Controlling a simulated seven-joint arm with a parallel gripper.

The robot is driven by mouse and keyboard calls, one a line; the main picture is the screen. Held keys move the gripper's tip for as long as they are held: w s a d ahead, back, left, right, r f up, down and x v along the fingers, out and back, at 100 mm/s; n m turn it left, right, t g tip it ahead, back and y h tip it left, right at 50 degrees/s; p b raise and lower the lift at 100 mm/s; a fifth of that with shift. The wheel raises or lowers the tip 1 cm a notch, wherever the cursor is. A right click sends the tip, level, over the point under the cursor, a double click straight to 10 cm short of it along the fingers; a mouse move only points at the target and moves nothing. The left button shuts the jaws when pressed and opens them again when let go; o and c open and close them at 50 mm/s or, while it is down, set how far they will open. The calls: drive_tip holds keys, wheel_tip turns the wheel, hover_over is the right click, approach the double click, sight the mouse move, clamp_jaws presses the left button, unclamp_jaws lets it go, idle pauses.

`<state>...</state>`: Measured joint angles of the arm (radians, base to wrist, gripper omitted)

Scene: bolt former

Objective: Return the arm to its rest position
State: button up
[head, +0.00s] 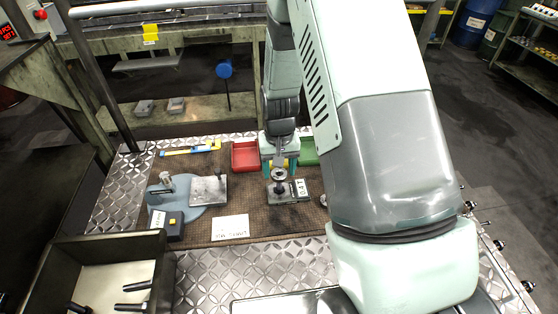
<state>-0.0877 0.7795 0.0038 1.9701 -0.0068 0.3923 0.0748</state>
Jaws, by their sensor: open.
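My arm reaches from the lower right over the bench, its large pale-green and grey links covering much of the right side. My gripper (279,165) hangs at the arm's far end, over the brown mat. Its jaws are open, just above a dark round-topped part on a small grey plate block (290,195) marked "047". I cannot tell whether the fingers touch that part. The arm hides the right part of the bench.
A red bin (245,156) and a green bin (309,152) flank my gripper. A blue round plate (182,194), a grey block (209,190) and a white card (230,228) lie left. A dark crate (70,250) holding bolts stands front left. A blue-topped post (224,70) rises behind.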

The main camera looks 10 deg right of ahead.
drive_tip(key=shift+f, duration=0.4)
